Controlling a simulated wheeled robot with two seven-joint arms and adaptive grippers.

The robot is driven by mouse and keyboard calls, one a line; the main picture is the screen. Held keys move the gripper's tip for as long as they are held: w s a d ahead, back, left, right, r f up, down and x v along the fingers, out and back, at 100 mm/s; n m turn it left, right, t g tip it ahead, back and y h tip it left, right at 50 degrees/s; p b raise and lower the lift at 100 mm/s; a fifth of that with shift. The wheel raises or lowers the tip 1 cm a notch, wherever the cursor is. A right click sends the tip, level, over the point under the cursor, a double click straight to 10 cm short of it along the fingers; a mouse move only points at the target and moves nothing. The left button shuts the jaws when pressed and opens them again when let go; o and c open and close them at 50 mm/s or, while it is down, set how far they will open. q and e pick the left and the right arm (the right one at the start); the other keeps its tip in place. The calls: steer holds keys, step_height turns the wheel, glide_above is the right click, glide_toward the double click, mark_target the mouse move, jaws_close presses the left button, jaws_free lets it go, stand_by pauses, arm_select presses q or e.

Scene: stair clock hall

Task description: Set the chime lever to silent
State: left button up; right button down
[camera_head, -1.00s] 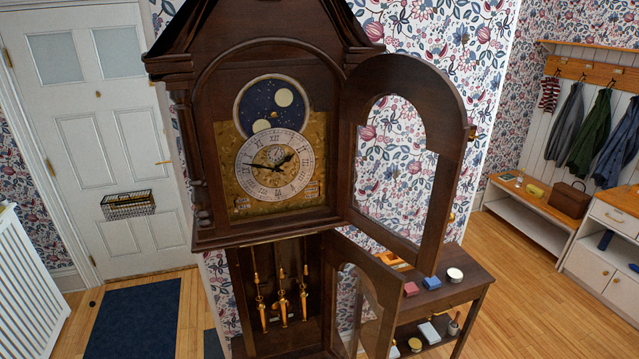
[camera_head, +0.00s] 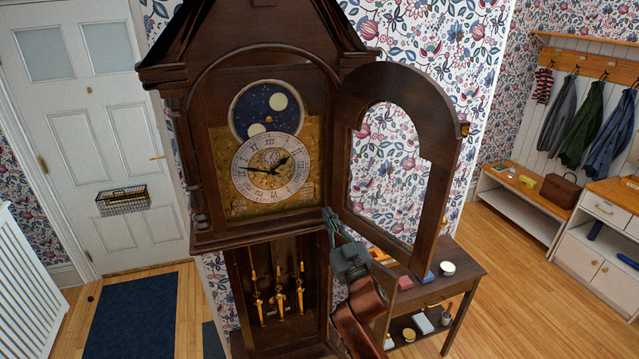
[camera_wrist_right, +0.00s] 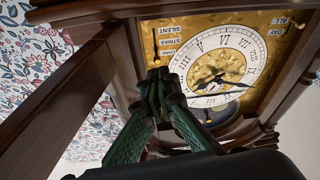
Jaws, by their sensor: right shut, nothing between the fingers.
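The tall dark wooden clock has a gold dial plate (camera_head: 222,180) with a white numeral ring. The chime lever, a small slim piece (camera_wrist_right: 156,48), shows in the right wrist view beside upside-down words that include STRIKE and SILENT. Its exact setting is hard to tell. In the head view that corner of the dial is too small to read. My right gripper (camera_head: 328,213) is shut and empty, just below and right of the dial's lower right corner. In the wrist view its closed fingertips (camera_wrist_right: 158,76) are close to the lever's lower end; contact cannot be told. My left gripper is out of view.
The arched hood door (camera_head: 441,165) stands open to the right, close to my right arm. The lower case is open, with brass weights (camera_head: 279,303) hanging inside. A side table (camera_head: 467,272) with small items stands behind right. A second small lever (camera_wrist_right: 297,24) is at the dial's other corner.

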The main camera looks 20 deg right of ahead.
step_height(320, 180, up, 5)
steer(key=s, duration=0.1)
step_height(320, 180, up, 4)
steer(key=p, duration=0.2)
glide_above(313, 190)
steer(key=s, duration=0.5)
steer(key=shift+r+t, duration=0.1)
steer(key=shift+t, duration=0.3)
steer(key=f, duration=0.3)
steer(key=shift+w+d+f+p, duration=0.2)
steer(key=shift+w+p, duration=0.05)
steer(key=shift+p, duration=0.1)
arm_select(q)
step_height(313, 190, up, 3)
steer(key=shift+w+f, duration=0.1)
arm_select(e)
steer(key=shift+f, duration=0.4)
step_height(313, 190, down, 5)
steer(key=b, duration=0.3)
steer(key=shift+f, duration=0.15)
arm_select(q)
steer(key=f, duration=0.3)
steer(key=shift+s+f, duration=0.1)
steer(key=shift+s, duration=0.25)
arm_select(e)
steer(key=shift+s, duration=0.1)
